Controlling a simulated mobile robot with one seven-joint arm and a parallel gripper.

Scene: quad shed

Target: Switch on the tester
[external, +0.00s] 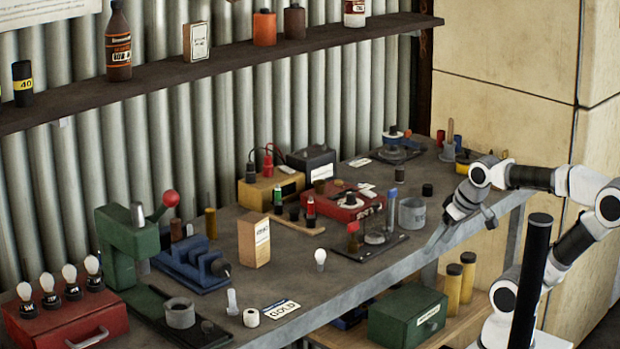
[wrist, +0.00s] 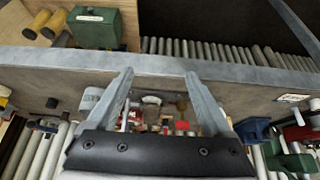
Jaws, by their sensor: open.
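No label readable here names the tester. A red box (external: 345,204) with a dark knob on top stands mid-bench. In front of it a dark base plate (external: 387,248) carries a red-topped post (external: 353,236), a round glassy part and a blue-topped upright (external: 392,199). My gripper (external: 464,228) is open and empty at the bench's front right edge, to the right of these things. In the wrist view my gripper (wrist: 159,74) has its fingers spread, with a red part (wrist: 182,125) visible between them, partly hidden by the gripper body.
A grey cup (external: 411,214) stands between my gripper and the base plate. A yellow box (external: 270,188) with red plugs and a dark box (external: 311,161) stand behind. The front edge strip right of the bulb is clear.

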